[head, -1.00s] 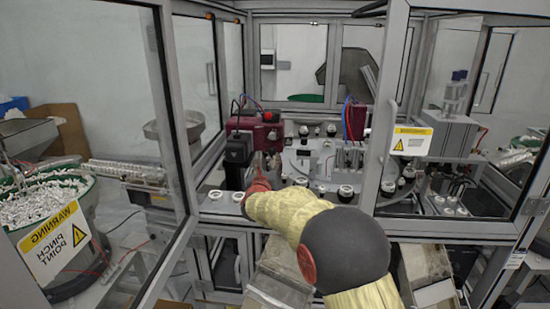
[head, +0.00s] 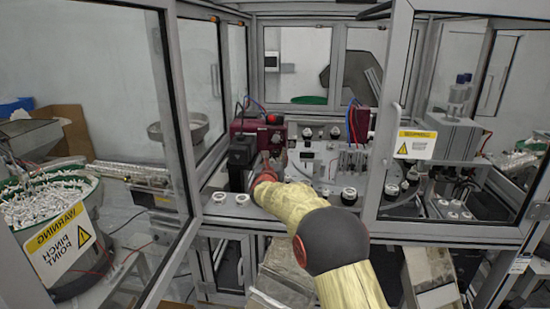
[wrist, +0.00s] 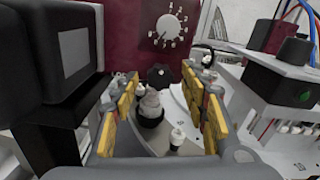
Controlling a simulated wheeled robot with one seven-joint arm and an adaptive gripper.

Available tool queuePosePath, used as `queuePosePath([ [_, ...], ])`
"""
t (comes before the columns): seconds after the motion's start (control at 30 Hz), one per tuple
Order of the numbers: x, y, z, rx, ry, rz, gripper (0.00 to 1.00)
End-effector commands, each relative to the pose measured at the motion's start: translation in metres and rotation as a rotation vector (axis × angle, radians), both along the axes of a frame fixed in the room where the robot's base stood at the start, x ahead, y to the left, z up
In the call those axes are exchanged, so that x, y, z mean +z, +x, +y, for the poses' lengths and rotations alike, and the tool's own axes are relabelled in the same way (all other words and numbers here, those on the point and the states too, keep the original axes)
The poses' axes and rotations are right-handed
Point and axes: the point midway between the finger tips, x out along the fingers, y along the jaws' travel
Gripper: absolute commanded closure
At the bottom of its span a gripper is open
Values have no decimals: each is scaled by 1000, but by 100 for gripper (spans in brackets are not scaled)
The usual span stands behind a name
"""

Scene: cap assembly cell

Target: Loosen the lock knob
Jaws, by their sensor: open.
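A black lobed knob (wrist: 160,75) sits low on the front of the maroon unit (wrist: 128,30), below a white numbered dial (wrist: 170,30). It looks like the lock knob. My gripper (wrist: 160,88) is open, with yellow-padded fingers to the left and right in the wrist view. The knob appears between and beyond the fingertips, with no visible contact. A pale capped part in a black ring (wrist: 150,108) stands between the fingers, nearer the camera. In the head view my gripper (head: 270,163) is in front of the maroon unit (head: 243,127), and the knob cannot be made out.
A black block (wrist: 60,60) stands close on the left of my gripper. A small white-topped post (wrist: 177,137) stands between the fingers. A machine with wires and tubes (wrist: 280,85) is on the right. Open glass doors (head: 405,90) frame the cell entrance.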

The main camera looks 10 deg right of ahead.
Motion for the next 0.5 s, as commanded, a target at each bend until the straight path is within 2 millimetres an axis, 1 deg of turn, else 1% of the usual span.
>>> queuePosePath([
  [0.1, 0, 0, 0, 0, 0, 0, 56],
  [0.5, 0, 0, 0, 0, -1, 0, 79],
])
